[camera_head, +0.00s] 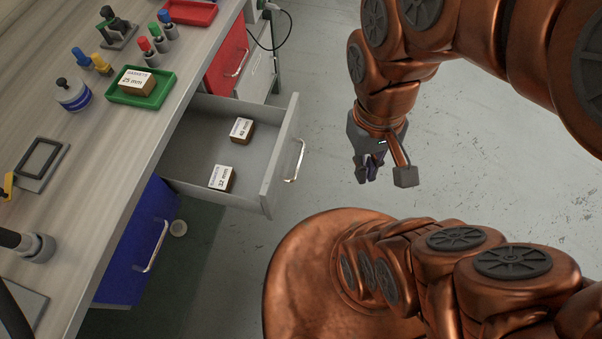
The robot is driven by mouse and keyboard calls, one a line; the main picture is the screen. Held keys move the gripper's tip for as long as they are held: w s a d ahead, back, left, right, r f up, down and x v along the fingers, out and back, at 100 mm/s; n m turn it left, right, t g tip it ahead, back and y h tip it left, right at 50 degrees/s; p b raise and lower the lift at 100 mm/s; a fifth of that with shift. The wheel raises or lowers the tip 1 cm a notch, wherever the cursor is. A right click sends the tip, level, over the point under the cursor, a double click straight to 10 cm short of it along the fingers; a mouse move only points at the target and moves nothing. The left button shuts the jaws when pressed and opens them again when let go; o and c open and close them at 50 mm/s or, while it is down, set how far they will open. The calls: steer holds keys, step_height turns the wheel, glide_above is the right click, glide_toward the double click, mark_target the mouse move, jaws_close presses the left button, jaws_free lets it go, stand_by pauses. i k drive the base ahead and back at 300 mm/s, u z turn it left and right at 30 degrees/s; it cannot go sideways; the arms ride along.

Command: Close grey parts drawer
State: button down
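The grey parts drawer (262,182) is pulled out from under the workbench in the head view. It holds two small labelled boxes, one marked 40 mm (241,130) and one marked 32 mm (222,178). A silver bar handle (297,161) is on its front face. My gripper (367,174) hangs to the right of the drawer front, apart from the handle, with its fingers pointing down in the picture.
A blue drawer (140,240) and a red drawer (228,55) beside it are shut. The workbench (110,150) carries a green tray (142,97), a red tray (190,11) and several tools. The grey floor (325,60) right of the drawer is clear.

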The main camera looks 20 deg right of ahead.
mark_target(201, 140)
steer(key=z, duration=0.75)
steer(key=k, duration=0.85)
steer(key=u, duration=1.7)
